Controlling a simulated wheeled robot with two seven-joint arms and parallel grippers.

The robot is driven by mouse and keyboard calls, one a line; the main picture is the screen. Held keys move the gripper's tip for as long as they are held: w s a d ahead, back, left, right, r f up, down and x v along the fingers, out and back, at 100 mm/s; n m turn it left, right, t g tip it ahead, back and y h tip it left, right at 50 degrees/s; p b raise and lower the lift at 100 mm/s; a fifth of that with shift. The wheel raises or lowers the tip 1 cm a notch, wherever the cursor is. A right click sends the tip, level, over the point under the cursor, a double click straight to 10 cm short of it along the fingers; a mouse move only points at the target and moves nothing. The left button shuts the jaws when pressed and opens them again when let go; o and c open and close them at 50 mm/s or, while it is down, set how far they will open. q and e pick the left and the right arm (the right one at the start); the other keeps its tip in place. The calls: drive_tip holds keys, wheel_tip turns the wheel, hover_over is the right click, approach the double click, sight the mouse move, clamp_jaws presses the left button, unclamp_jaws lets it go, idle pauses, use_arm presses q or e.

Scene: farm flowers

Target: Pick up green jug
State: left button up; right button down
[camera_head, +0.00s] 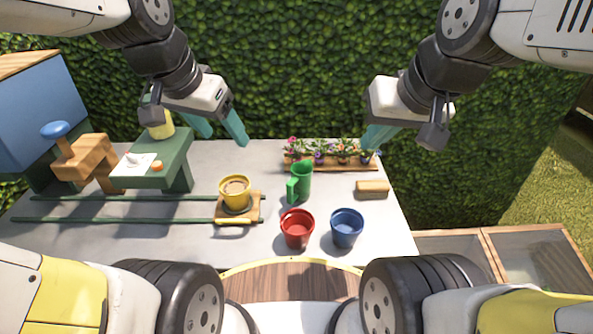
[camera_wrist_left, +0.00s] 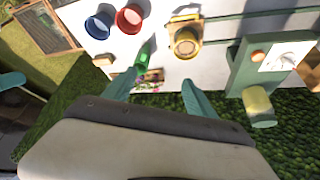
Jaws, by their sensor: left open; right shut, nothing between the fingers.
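The green jug (camera_head: 302,181) stands upright on the grey table, its handle on the left side. It also shows in the left wrist view (camera_wrist_left: 144,58), above and between my fingers. My left gripper (camera_head: 223,130) is open and empty, above and to the left of the jug in the head view; in the left wrist view its two teal fingers (camera_wrist_left: 158,92) are spread apart.
A red pot (camera_head: 297,228) and a blue pot (camera_head: 347,228) stand in front of the jug. A yellow pot (camera_head: 235,193) sits on a wooden carriage at left. Behind the jug is a flower planter (camera_head: 330,164); a wooden block (camera_head: 372,189) lies right. A green stand (camera_head: 178,162) is left.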

use_arm(q)
drive_tip(key=w+d+f+m+g, duration=0.3)
drive_tip(key=w+d+f+m, duration=0.3)
drive_tip(key=w+f+m, duration=0.3)
drive_tip(key=m+g+y, duration=0.2)
drive_tip(key=m, duration=0.9)
hover_over(292, 195)
drive_tip(key=w, duration=0.2)
wheel_tip(292, 195, down, 15)
drive_tip(key=shift+w+d+r, duration=0.1)
drive_tip(key=shift+d+r, duration=0.05)
drive_tip(key=shift+r, duration=0.05)
wheel_tip(292, 195, down, 8)
drive_tip(key=shift+r, duration=0.1)
clamp_jaws()
